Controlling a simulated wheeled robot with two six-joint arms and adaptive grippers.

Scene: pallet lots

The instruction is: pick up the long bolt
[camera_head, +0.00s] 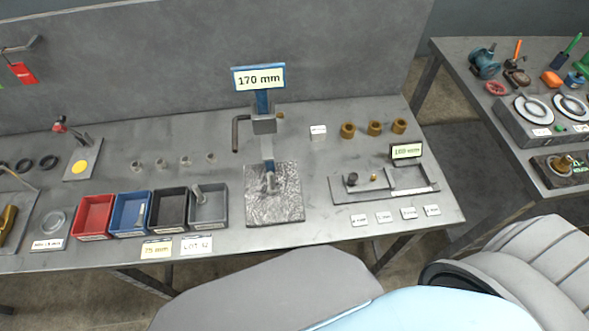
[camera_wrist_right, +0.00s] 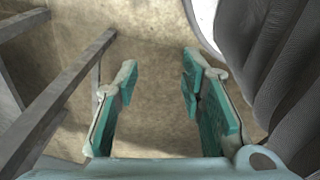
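A grey bin (camera_head: 208,212) on the table holds a light grey bolt-like piece (camera_head: 199,194) leaning in it. I cannot tell for sure which piece is the long bolt. My right gripper (camera_wrist_right: 158,85) is open and empty in the right wrist view, with bare floor between its teal-padded fingers. It is away from the bins. My left gripper is in neither view.
A red bin (camera_head: 95,215) and a black bin (camera_head: 169,211) stand in the same row. A stand with a "170 mm" sign (camera_head: 258,78) rises behind a textured plate (camera_head: 286,203). Brass nuts (camera_head: 374,128) and a flat fixture (camera_head: 400,191) are right. Another table (camera_head: 463,72) stands far right.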

